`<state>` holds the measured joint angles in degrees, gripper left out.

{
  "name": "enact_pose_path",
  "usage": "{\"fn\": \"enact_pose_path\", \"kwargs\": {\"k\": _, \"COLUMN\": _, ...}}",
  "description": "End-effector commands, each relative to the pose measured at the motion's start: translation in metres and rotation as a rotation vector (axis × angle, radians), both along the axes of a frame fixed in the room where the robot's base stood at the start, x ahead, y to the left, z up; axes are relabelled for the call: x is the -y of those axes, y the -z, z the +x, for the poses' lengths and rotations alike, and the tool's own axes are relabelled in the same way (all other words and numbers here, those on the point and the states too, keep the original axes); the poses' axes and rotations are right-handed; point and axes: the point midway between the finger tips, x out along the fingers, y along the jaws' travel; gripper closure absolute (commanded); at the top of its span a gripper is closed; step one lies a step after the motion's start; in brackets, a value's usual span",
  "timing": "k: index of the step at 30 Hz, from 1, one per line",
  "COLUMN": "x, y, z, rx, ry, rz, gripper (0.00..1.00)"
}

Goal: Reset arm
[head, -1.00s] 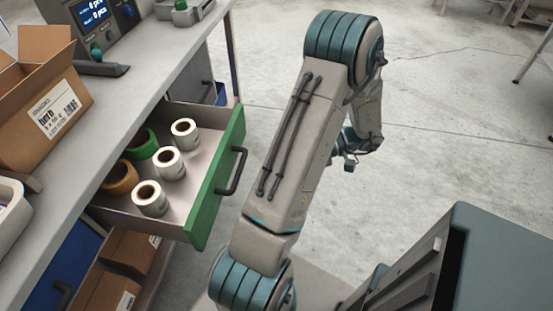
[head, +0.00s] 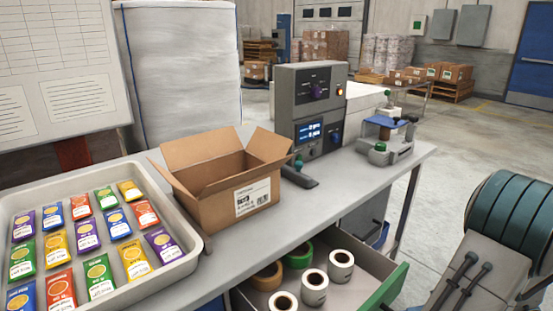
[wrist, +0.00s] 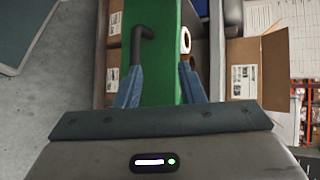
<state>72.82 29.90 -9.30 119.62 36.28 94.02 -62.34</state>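My gripper (wrist: 161,75) shows in the wrist view with its two blue fingers apart and nothing between them. Beyond the fingers is the green front (wrist: 166,40) of an open drawer, with its dark handle (wrist: 136,48) near the left finger. In the head view only teal and grey links of my arm show at the right edge; my gripper is out of that picture. The drawer (head: 388,290) stands open under the bench, holding several white label rolls (head: 314,288), a green tape roll (head: 299,256) and a brown one (head: 267,277).
The bench (head: 335,180) carries a tray (head: 188,258) of colourful packets, an open cardboard box (head: 219,204), a grey weighing unit (head: 307,106) and a small blue-and-grey device (head: 384,147). Concrete floor (head: 450,155) lies clear right of the bench.

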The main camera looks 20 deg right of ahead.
Motion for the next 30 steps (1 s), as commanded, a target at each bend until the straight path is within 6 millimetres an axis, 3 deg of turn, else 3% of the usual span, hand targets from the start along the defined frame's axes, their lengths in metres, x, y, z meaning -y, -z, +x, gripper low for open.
{"fn": "enact_pose_path", "kwargs": {"k": 1, "x": -0.016, "y": -0.017, "z": 0.013, "rx": -0.045, "ry": -0.067, "rz": -0.041, "gripper": 0.64}}
{"fn": "enact_pose_path", "kwargs": {"k": 6, "x": -0.062, "y": -0.047, "z": 0.04, "rx": -0.196, "ry": -0.237, "rz": -0.195, "gripper": 0.64}}
{"fn": "enact_pose_path", "kwargs": {"k": 15, "x": -0.138, "y": -0.095, "z": 0.064, "rx": -0.331, "ry": -0.442, "rz": -0.559, "gripper": 0.64}}
{"fn": "enact_pose_path", "kwargs": {"k": 23, "x": -0.194, "y": -0.136, "z": 0.073, "rx": -0.275, "ry": -0.512, "rz": -0.902, "gripper": 0.64}}
{"fn": "enact_pose_path", "kwargs": {"k": 30, "x": -0.238, "y": -0.174, "z": 0.075, "rx": -0.099, "ry": -0.502, "rz": -1.146, "gripper": 0.64}}
